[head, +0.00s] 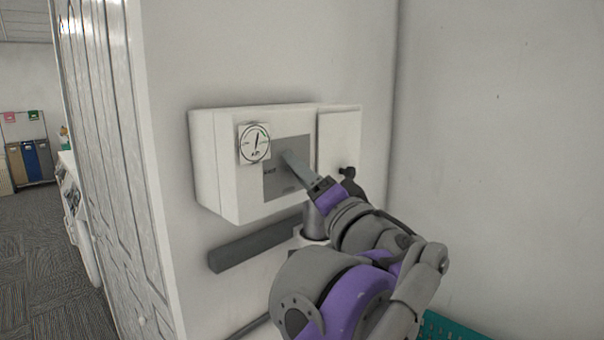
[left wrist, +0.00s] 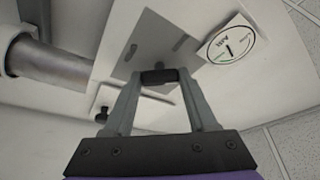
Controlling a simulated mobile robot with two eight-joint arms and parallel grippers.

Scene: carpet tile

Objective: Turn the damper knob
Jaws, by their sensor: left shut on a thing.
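A white wall box (head: 212,160) carries a grey panel (head: 279,190) with a round gauge (head: 254,143) beside it. My left gripper (head: 288,158) reaches this panel from the lower right. In the left wrist view its two fingers (left wrist: 159,77) close on a small black knob (left wrist: 155,76) at the panel, taken to be the damper knob. In the head view the fingers hide this knob. The gauge also shows in the left wrist view (left wrist: 232,45), with the panel (left wrist: 152,42) tilted. My right gripper is in neither view.
A second black knob or handle (head: 347,172) sits at the box's right door (head: 338,132), close to my wrist. A dark grey rail (head: 255,245) runs below the box. A metal pipe (left wrist: 50,66) is nearby. A teal basket (head: 450,329) stands low at right.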

